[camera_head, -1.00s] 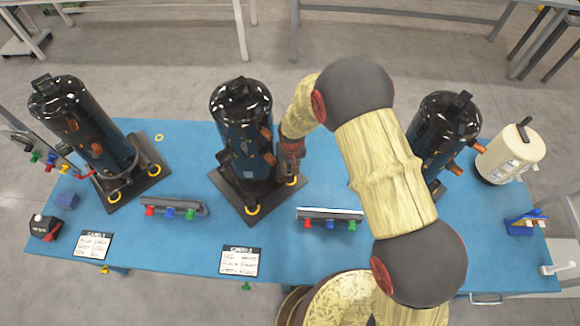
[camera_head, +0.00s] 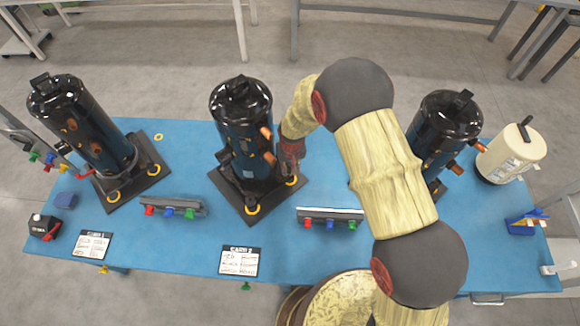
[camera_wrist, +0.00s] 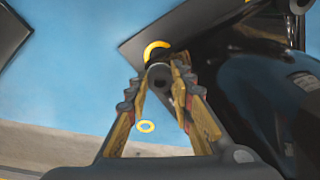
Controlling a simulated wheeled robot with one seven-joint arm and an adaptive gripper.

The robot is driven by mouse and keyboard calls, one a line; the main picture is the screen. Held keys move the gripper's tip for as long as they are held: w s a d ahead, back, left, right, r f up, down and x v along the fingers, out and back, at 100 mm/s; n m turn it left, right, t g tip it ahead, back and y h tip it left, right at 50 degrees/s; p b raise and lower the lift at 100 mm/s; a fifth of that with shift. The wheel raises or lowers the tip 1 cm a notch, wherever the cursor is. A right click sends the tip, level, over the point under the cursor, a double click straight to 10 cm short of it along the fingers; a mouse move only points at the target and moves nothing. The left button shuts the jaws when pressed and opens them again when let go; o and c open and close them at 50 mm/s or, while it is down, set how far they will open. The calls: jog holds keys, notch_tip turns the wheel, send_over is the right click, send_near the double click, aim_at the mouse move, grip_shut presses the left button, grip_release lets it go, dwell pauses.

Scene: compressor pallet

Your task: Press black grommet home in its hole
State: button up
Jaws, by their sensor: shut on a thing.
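My gripper (camera_wrist: 163,82) is shut on a small dark round piece, which looks like the black grommet (camera_wrist: 160,76), at its fingertips in the wrist view. Just beyond it is a yellow ring (camera_wrist: 157,46) at a corner of the dark base plate, partly hidden by the fingertips and grommet. I cannot tell whether the grommet touches the plate or sits in a hole. In the head view my gripper (camera_head: 291,166) is at the right side of the middle compressor (camera_head: 241,135), close above the plate's right corner ring (camera_head: 291,181). The grommet cannot be made out there.
The middle compressor's black body (camera_wrist: 270,95) fills the right of the wrist view, close beside my fingers. Other compressors stand left (camera_head: 85,130) and right (camera_head: 440,135). A loose yellow ring (camera_head: 158,137) lies on the blue table. A rack with colored pieces (camera_head: 330,215) lies in front.

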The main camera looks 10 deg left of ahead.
jog(key=shift+f+b, duration=0.55)
jog(key=shift+f, duration=0.35)
jog(key=o, duration=0.9)
jog(key=shift+o, duration=0.2)
notch_tip(320, 180, up, 12)
jog(key=s, duration=0.1)
jog(key=shift+s+d, duration=0.2)
jog(key=shift+d, duration=0.05)
